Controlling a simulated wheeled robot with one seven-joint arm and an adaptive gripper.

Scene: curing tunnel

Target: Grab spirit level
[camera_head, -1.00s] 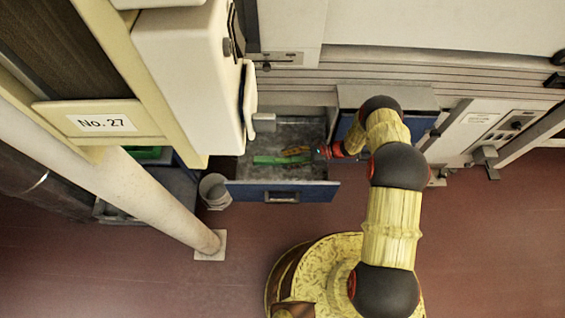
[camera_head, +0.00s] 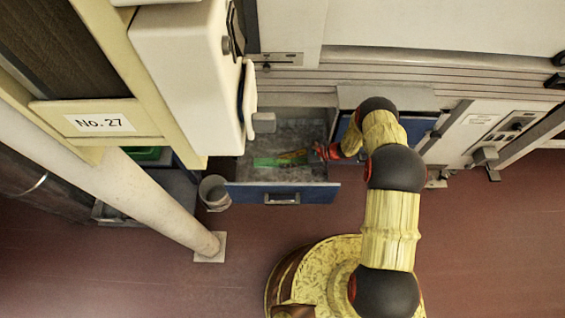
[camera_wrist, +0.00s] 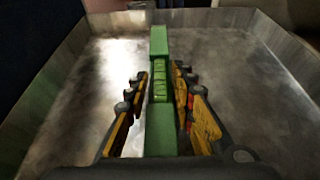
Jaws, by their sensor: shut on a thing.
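The spirit level is a long green bar (camera_wrist: 159,85) with moulded markings, pointing away from my wrist in the wrist view. In the head view its green end (camera_head: 266,162) shows inside the open drawer. My gripper (camera_wrist: 165,97) has its yellow and black fingers on both sides of the bar, shut on it. In the head view my gripper (camera_head: 300,156) reaches into the drawer from the right and hides part of the level. I cannot tell whether the level touches the drawer floor.
The open drawer (camera_head: 282,192) has a blue front, grey metal walls and a bare floor around the level. A white cabinet (camera_head: 187,75) overhangs its left side. A grey bin (camera_head: 214,191) stands left of the drawer, near a slanted pale post (camera_head: 140,190).

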